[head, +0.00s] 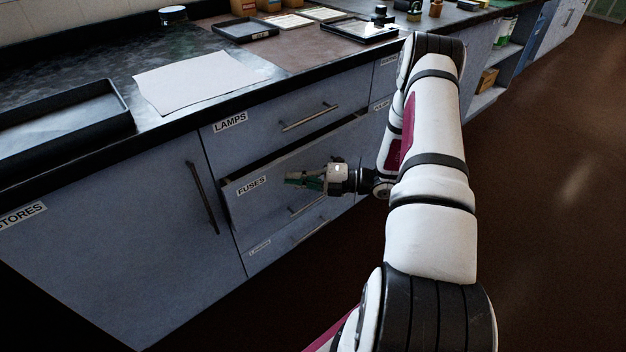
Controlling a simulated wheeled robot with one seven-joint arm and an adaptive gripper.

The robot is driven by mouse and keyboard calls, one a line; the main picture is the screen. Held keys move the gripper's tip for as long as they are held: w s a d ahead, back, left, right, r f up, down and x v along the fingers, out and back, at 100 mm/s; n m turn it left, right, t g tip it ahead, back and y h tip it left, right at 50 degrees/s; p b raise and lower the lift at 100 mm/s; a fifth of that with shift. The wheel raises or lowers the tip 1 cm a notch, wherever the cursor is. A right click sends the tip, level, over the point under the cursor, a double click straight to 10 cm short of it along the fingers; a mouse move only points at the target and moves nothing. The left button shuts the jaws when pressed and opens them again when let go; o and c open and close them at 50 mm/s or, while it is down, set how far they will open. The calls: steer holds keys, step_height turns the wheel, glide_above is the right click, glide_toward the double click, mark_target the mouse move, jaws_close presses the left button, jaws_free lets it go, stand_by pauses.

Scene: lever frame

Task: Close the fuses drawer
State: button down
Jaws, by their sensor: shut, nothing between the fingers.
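The fuses drawer (245,207) is a grey-blue drawer with a white FUSES label at its upper left. It stands partly out from the cabinet, with a dark gap along its top edge. Its bar handle (307,204) is on the right part of its front, partly below my gripper. My gripper (290,179) is shut and empty, in front of the drawer face to the right of the label. It points left in the picture. Whether it touches the drawer front I cannot tell. My arm hides the right end of the drawer.
The lamps drawer (262,124) above is shut. Another labelled drawer (270,246) lies below. A stores door (140,235) with a vertical handle is at left. The worktop holds a black tray (62,130), paper (195,82) and small items. The floor (550,200) at right is clear.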

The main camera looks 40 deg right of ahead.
mark_target(284, 161)
steer(key=shift+w+b, duration=0.3)
steer(key=shift+w, duration=1.45)
steer(key=w+b, duration=0.1)
steer(key=w, duration=0.3)
steer(key=shift+w, duration=0.7)
steer(key=shift+r, duration=0.1)
